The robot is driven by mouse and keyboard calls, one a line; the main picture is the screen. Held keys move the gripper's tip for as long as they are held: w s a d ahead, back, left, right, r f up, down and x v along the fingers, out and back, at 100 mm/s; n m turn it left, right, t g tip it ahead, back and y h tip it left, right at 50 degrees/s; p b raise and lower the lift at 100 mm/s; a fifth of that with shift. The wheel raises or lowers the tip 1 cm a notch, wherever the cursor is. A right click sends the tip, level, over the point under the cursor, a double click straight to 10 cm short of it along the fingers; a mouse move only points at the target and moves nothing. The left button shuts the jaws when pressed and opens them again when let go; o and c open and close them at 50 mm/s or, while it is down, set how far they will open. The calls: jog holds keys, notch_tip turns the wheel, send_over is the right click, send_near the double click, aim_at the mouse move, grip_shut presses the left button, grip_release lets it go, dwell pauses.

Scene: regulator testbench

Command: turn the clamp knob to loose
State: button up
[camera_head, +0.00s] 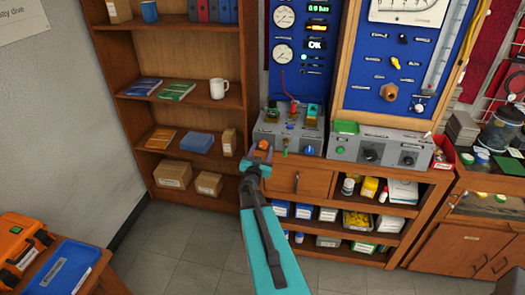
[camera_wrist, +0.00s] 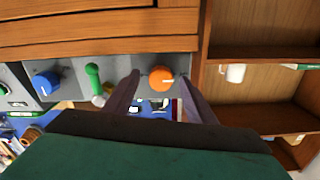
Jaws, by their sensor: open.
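An orange knob (camera_wrist: 161,79) with a pale pointer line is on the grey front panel of the testbench. It also shows in the head view (camera_head: 264,145). No label that names it as the clamp knob is readable. My gripper (camera_wrist: 160,76) is open, with one finger on each side of the orange knob. I cannot tell whether the fingers touch it. In the head view my gripper (camera_head: 257,157) is at the left end of the bench panel, and partly covers it.
A green lever (camera_wrist: 93,79) and a blue knob (camera_wrist: 46,84) sit beside the orange knob on the same panel. A second grey box (camera_head: 345,149) with black knobs stands to the right. Wooden shelves (camera_head: 180,100) stand at the left. The floor in front is clear.

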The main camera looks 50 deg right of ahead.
jog(key=p+v, duration=0.2)
jog(key=v, duration=1.1)
dwell(0.6)
jog(key=shift+s+a, duration=0.1)
dwell(0.6)
